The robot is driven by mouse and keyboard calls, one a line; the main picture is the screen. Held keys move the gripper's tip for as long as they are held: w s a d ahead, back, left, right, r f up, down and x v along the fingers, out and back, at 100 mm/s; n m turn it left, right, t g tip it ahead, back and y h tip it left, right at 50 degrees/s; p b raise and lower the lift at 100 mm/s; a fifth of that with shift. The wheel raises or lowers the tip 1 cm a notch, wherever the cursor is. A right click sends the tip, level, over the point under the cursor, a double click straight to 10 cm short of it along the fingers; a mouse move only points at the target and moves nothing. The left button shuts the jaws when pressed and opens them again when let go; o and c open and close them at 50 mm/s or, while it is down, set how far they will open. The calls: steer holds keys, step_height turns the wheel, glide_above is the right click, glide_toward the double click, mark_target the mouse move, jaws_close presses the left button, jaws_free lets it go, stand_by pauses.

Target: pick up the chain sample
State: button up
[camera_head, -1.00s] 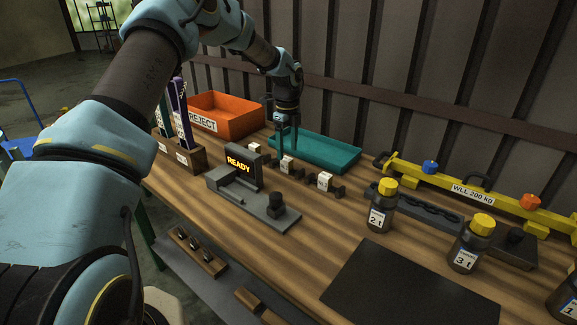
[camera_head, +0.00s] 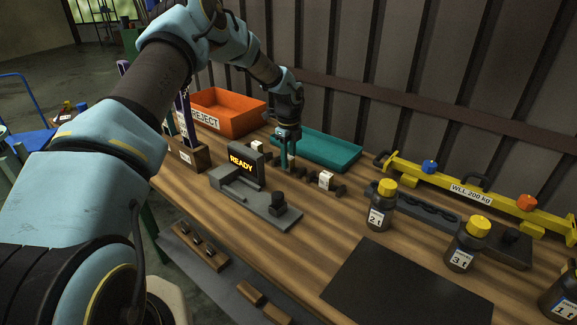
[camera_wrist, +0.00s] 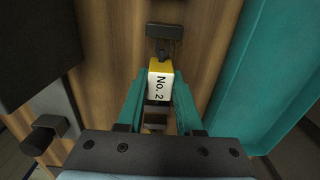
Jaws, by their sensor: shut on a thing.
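The chain sample tagged "No. 2" (camera_wrist: 160,88) has a white tag with a yellow end and dark links. It lies between my gripper's fingers in the wrist view (camera_wrist: 158,84). In the head view my gripper (camera_head: 290,163) points straight down at table height, in the middle of the row of samples, and hides most of the held one. My gripper is shut on this sample. Whether it touches the table cannot be told. Two other white-tagged samples stand either side: one behind left (camera_head: 257,147), one to the right (camera_head: 326,180).
A grey device reading "READY" (camera_head: 243,162) stands in front of my gripper. A teal tray (camera_head: 335,152) is just behind, and an orange REJECT bin (camera_head: 228,117) is at back left. Bottles (camera_head: 380,211), a yellow beam (camera_head: 470,191) and a dark mat (camera_head: 405,285) are to the right.

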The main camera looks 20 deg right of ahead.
jaws_close()
stand_by(0.4)
